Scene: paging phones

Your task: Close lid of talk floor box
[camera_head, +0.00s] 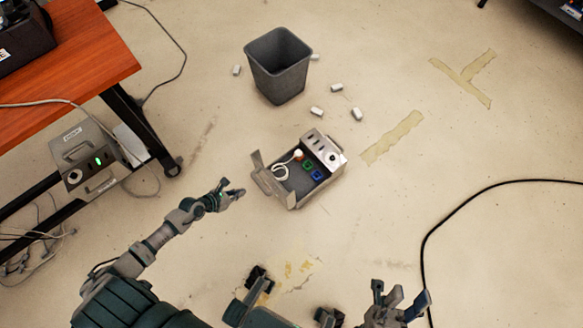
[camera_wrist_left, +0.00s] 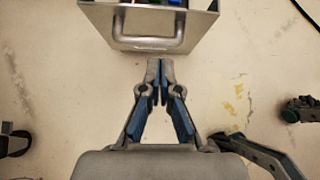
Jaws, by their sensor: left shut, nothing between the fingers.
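The grey floor box (camera_head: 297,200) stands open on the floor in the middle of the head view. Inside are a green block, a blue block and a coiled white cord; a panel with dark slots and a round dial is at its upper right. A flap, seemingly the lid (camera_head: 267,183), stands open at its left side. My left gripper (camera_head: 238,193) is shut and empty, just left of the flap. In the left wrist view its fingertips (camera_wrist_left: 160,66) are below a metal panel with a handle (camera_wrist_left: 148,43), seemingly apart from it. My right gripper (camera_head: 402,295) is open and empty at the lower right.
A grey bin (camera_head: 278,68) stands behind the box, with several small white cylinders (camera_head: 317,111) around it. A similar box (camera_head: 86,150) with a green light sits under the orange table (camera_head: 95,40). A black cable (camera_head: 447,217) lies at right.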

